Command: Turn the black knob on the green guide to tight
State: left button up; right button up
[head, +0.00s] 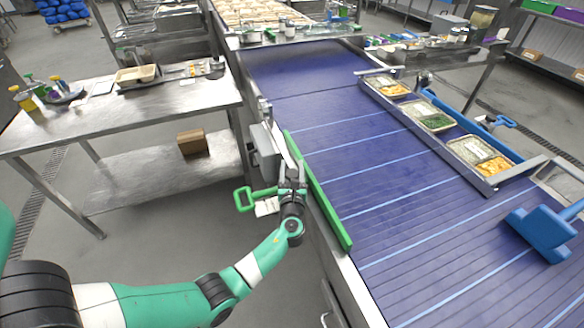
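The green guide (318,190) is a long bar along the left edge of the blue conveyor belt. My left arm reaches in from the lower left. My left gripper (291,178) is at the outer side of the guide, near its middle, and points away from the camera. The black knob cannot be made out; the gripper and wrist cover the spot beside the guide. The fingers are too small to tell open from shut, or whether they touch anything. My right gripper is not in view.
A green handle (246,198) and grey box (264,148) sit beside the conveyor frame near my gripper. Food trays (434,121) stand in a rail along the belt's right side. A blue scoop-like tool (541,232) lies at right. The belt's middle (375,175) is clear.

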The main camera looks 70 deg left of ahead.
pick_arm(q)
jog(key=c, duration=0.5)
